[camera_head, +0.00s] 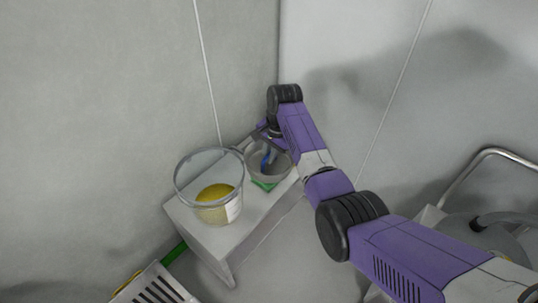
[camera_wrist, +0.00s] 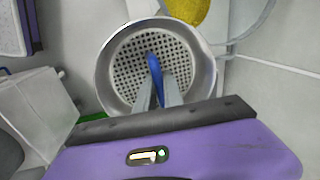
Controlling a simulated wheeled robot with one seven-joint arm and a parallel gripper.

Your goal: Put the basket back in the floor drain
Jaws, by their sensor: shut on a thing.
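The basket is a round metal strainer with a perforated bottom and a blue centre grip. It fills the middle of the wrist view (camera_wrist: 122,72) and also shows at the far end of a small grey table in the head view (camera_head: 283,165). My gripper (camera_wrist: 158,88) is shut on the blue grip, with its fingers reaching down inside the rim. In the head view my gripper (camera_head: 268,148) is partly hidden by my arm. A green patch shows just under the basket. I cannot tell whether the basket touches the table. I cannot make out the floor drain's opening.
A clear container (camera_head: 208,170) with yellow contents stands on the table (camera_head: 222,248), close left of the basket. Walls meet in a corner behind. A slotted grey panel (camera_head: 155,289) lies at lower left. A bent metal rail (camera_head: 480,160) is at right.

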